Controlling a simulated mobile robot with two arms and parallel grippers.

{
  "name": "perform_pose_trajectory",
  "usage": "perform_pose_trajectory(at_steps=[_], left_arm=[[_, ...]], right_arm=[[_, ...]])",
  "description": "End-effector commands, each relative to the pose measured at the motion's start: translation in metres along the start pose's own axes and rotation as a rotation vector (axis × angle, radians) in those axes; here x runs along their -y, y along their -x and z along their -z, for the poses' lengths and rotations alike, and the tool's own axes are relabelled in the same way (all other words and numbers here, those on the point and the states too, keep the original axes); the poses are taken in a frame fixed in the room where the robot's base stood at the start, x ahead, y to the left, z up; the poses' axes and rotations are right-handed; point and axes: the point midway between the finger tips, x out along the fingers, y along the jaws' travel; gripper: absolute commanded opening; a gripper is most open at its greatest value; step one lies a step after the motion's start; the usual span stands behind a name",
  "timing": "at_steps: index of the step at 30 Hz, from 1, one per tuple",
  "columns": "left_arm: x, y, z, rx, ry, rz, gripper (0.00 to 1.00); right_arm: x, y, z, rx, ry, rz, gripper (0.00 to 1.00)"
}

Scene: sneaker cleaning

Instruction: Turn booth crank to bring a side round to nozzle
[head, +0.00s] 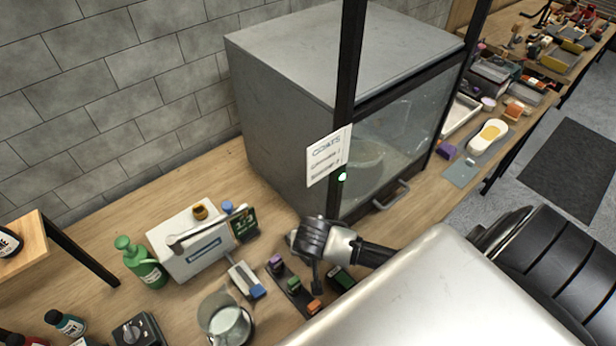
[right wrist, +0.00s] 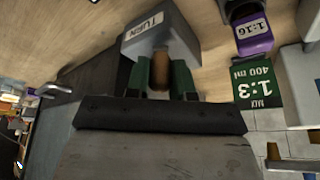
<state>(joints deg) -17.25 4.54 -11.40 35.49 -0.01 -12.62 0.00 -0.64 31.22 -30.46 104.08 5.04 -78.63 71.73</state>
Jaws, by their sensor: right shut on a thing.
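The booth (head: 285,120) is a large grey metal box with a glass front, standing on the wooden bench against the wall. A faint pale rounded shape shows through its glass (head: 400,125); I cannot make out a nozzle. My right gripper (head: 298,240) is at the booth's near lower corner. In the right wrist view its green fingers (right wrist: 160,82) are shut on the brown crank handle (right wrist: 160,70), beneath a grey block marked "TURN" (right wrist: 150,35). The rest of the crank is hidden. My left gripper is not in view.
A white box (head: 190,262), green bottle (head: 140,265) and glass jug (head: 225,322) stand left of my right gripper. A rack with coloured blocks (head: 290,285) lies close below it. A door handle (head: 392,195) sticks out from the booth. Bench right of the booth holds a yellow-topped sponge (head: 490,133).

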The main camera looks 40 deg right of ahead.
Motion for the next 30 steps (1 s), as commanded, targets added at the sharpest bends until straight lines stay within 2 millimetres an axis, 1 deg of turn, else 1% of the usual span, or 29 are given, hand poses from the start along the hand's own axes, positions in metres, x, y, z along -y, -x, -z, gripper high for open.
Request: perform_pose_trajectory(at_steps=[1,9,18,24,30], left_arm=[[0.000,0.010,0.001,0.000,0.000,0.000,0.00],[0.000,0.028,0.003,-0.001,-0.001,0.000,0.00],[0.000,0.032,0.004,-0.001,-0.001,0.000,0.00],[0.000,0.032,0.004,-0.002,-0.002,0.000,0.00],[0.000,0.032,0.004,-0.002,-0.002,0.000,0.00]], right_arm=[[-0.004,0.004,0.002,0.002,0.038,0.013,0.00],[-0.015,0.001,0.005,0.003,0.250,0.102,0.00],[-0.022,-0.003,0.009,0.003,0.427,0.176,0.00],[-0.025,-0.004,0.011,0.003,0.489,0.203,0.00],[-0.025,-0.004,0.012,0.004,0.513,0.213,0.00]])
